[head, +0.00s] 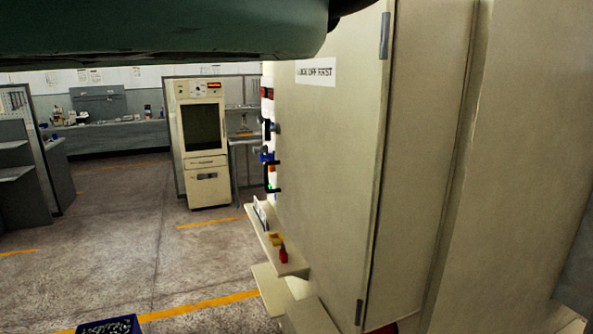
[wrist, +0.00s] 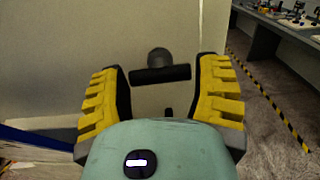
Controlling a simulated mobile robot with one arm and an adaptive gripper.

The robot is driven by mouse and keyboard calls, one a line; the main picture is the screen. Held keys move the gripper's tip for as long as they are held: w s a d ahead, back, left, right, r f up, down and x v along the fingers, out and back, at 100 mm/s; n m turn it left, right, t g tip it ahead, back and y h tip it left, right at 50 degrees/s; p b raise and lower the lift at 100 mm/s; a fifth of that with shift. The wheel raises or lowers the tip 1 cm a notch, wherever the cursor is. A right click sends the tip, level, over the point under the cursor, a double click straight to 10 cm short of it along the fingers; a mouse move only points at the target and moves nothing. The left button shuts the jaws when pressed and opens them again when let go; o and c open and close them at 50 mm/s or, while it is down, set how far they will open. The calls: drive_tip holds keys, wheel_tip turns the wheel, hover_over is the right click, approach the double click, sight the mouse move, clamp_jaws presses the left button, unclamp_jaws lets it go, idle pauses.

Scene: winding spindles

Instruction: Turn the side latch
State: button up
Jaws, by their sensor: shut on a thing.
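The side latch (wrist: 160,75) is a dark T-shaped handle with a round hub, on a pale panel in the wrist view. Its crossbar lies nearly level. My gripper (wrist: 161,88) has yellow ribbed fingers with dark inner pads, one on each side of the crossbar, and is shut on the latch. Some gap seems to show beside the crossbar ends, and the exact contact is hard to see. The gripper is not visible in the head view. I cannot tell there which dark fitting on the cabinet's edge is this latch.
A tall beige cabinet (head: 325,170) with a lock-off label (head: 315,72) fills the right of the head view. A small shelf (head: 291,263) juts from it. A blue bin (head: 108,327) is on the floor. A beige machine (head: 203,140) stands behind. The floor at left is open.

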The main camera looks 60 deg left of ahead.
drive_tip(key=shift+n, duration=0.3)
drive_tip(key=n, duration=0.4)
drive_tip(key=shift+n, duration=0.3)
drive_tip(key=n, duration=0.3)
drive_tip(key=shift+n+p, duration=0.35)
drive_tip(key=shift+n, duration=0.05)
drive_tip(key=n+p, duration=0.2)
drive_tip(key=n, duration=0.2)
drive_tip(key=shift+r+p, duration=0.15)
drive_tip(key=shift+p, duration=0.25)
drive_tip(key=shift+n+p, duration=1.5)
drive_tip(key=shift+n, duration=0.9)
drive_tip(key=shift+f, duration=0.2)
drive_tip(key=o, duration=1.2)
